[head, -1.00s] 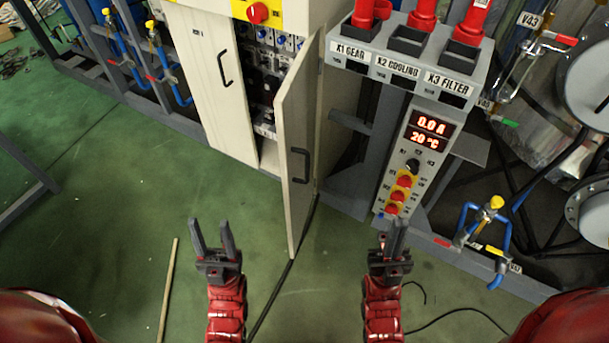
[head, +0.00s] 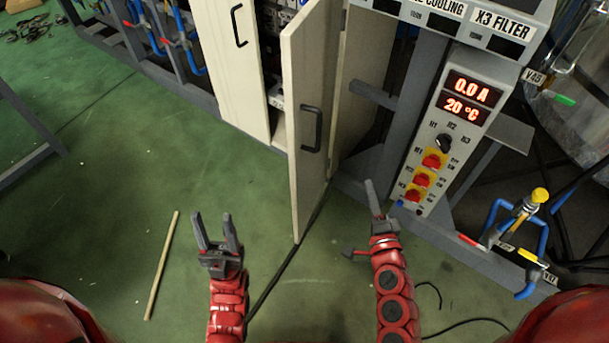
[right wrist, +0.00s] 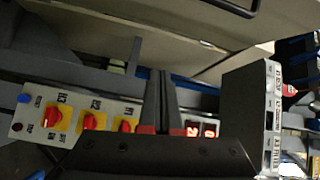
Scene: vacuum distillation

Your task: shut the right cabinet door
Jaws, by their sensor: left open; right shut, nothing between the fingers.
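The right cabinet door (head: 305,75) is a cream panel that stands wide open, swung out toward me, with a black handle (head: 311,129) on its face. The cabinet interior shows to its left. My left gripper (head: 216,220) is open and empty, low in front of the cabinet and left of the door. My right gripper (head: 373,198) is shut and empty, to the right of the door and apart from it. Its shut fingers (right wrist: 160,100) also show in the right wrist view. At the top of that view is a pale panel with a dark handle, likely the door.
The left cabinet door (head: 228,60) is shut. A control panel (head: 445,140) with a red display and knobs stands right of the door. A blue-pipe valve (head: 520,235) is at the far right. A wooden stick (head: 162,265) and dark cables lie on the green floor.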

